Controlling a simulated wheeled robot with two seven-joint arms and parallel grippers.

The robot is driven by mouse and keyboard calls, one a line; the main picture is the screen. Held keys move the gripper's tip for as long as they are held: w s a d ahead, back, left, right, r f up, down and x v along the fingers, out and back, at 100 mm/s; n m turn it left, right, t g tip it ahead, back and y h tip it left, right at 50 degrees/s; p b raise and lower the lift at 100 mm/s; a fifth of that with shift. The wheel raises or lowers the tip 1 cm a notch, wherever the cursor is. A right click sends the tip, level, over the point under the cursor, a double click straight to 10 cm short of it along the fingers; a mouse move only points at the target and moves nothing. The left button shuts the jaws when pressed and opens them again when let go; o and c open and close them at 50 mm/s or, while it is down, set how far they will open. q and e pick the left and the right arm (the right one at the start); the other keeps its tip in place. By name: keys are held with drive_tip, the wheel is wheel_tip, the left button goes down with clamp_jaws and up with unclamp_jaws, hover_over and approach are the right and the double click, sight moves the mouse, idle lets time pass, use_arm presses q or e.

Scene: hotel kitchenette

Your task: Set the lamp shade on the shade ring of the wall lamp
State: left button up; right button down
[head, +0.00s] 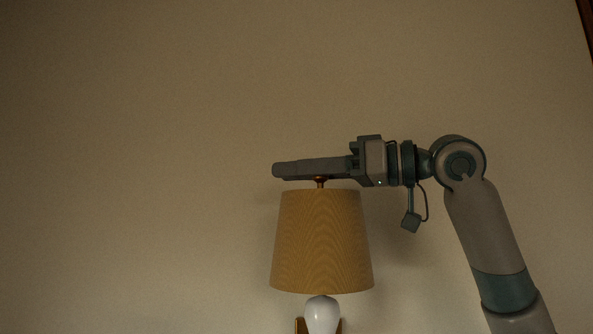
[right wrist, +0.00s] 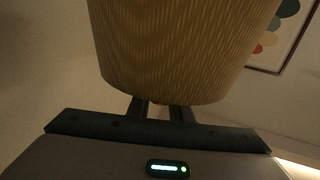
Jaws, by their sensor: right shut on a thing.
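The lamp shade (head: 321,242) is tan, ribbed and tapered, and hangs upright in the head view. My right gripper (head: 290,170) reaches in level from the right above it, shut on the small knob (head: 320,182) at the shade's top. The wall lamp shows as a white bulb (head: 322,313) under the shade with a wooden piece (head: 300,325) behind it. The shade's lower rim is at the bulb's top in the picture. The shade ring is hidden, so I cannot tell whether the shade touches it. The shade (right wrist: 180,50) fills the upper right wrist view. My left gripper is not in view.
The plain beige wall (head: 130,150) fills the background, with open room left of the shade. A dark wooden edge (head: 587,25) is at the upper right. The right wrist view shows part of a framed picture (right wrist: 280,35) with coloured dots.

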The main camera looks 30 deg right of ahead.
drive_tip(key=shift+w+f, duration=0.15)
drive_tip(key=shift+f, duration=0.05)
drive_tip(key=shift+s+f, duration=0.2)
drive_tip(key=shift+f, duration=0.2)
drive_tip(key=shift+w+f, duration=0.1)
drive_tip(key=shift+f, duration=0.6)
wheel_tip(320, 180, down, 8)
drive_tip(key=b, duration=0.6)
drive_tip(key=shift+r+b, duration=0.15)
drive_tip(key=shift+b, duration=0.2)
drive_tip(key=shift+f+b, duration=0.35)
drive_tip(key=shift+f, duration=0.2)
idle(0.7)
drive_tip(key=c, duration=1.5)
unclamp_jaws()
